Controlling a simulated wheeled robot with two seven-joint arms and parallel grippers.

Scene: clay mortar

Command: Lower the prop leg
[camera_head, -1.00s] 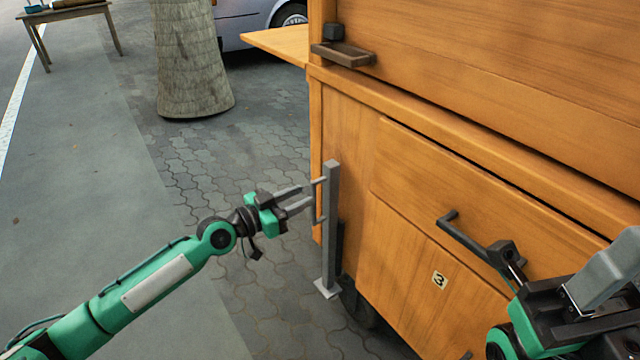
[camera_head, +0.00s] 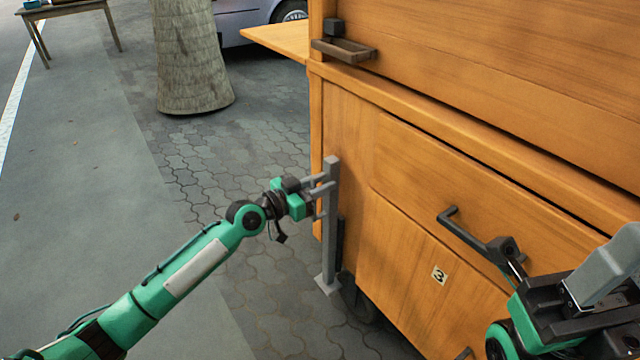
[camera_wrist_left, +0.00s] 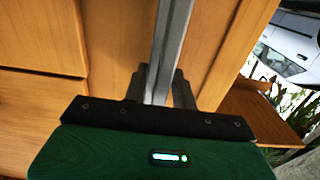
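The prop leg (camera_head: 331,240) is a grey upright bar with a small flat foot, at the near left corner of the wooden cart (camera_head: 350,200). My left gripper (camera_head: 319,186) is at the upper part of the leg, fingers apart, one on each side of the grip or bar. In the left wrist view the bar (camera_wrist_left: 167,50) runs between the two fingers (camera_wrist_left: 162,88); I cannot tell whether they touch it. My right gripper (camera_head: 560,295) is at lower right near the cart front, its fingertips unclear.
A dark bar handle (camera_head: 467,233) sits on the cart's front panel, beside my right gripper. A wheel (camera_head: 357,300) is behind the leg.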

